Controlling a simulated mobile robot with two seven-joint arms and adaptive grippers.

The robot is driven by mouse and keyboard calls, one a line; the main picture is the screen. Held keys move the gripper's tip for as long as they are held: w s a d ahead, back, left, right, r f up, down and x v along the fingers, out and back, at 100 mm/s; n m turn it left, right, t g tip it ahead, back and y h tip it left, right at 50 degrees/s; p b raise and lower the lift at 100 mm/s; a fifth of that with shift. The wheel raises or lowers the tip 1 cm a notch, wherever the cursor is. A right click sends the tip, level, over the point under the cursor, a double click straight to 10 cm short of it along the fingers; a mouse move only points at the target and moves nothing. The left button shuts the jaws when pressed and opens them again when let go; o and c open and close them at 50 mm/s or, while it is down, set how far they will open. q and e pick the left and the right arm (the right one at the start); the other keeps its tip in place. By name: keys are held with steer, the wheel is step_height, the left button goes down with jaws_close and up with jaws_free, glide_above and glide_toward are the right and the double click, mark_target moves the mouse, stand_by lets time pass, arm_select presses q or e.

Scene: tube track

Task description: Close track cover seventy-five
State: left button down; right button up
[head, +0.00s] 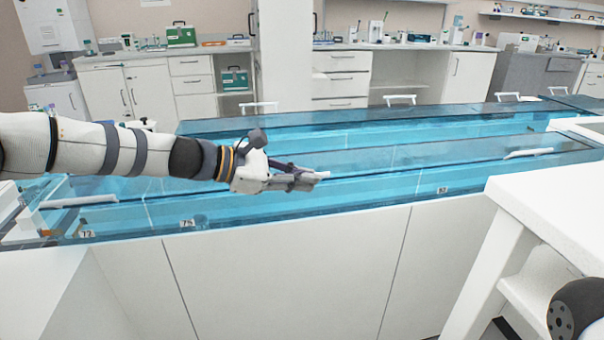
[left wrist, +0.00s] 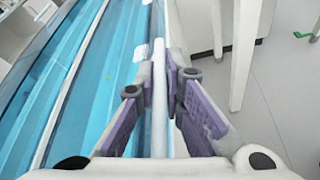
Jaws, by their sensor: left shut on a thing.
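The long blue track (head: 240,211) runs left to right, with a tag that seems to read 75 (head: 187,223) on its near wall. My left gripper (head: 304,180) is over the near lane, to the right of that tag, shut on a white bar handle (head: 322,175). In the left wrist view the handle (left wrist: 160,75) lies lengthwise between the purple fingers (left wrist: 165,98). A clear cover pane (head: 430,158) lies to the right of the gripper. Which cover the held handle belongs to, and its exact tilt, I cannot tell. My right gripper is out of view.
Other tags, 72 (head: 87,234) and 82 (head: 442,189), mark the near wall. More white handles stand on neighbouring covers, at the left (head: 80,201) and right (head: 528,153). A white table (head: 555,170) stands close at the right.

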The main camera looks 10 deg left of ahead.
arm_select(q)
steer(key=shift+s+f, duration=0.15)
steer(key=shift+f, duration=0.15)
steer(key=c, duration=1.7)
jaws_free()
steer(key=shift+r, duration=0.1)
steer(key=shift+s+a+r, duration=0.1)
steer(key=shift+a+r, duration=0.05)
steer(key=shift+a, duration=0.15)
steer(key=v, duration=0.6)
steer(key=shift+s+a+r, duration=0.1)
steer(key=shift+s+a, duration=0.1)
steer(key=shift+a, duration=0.05)
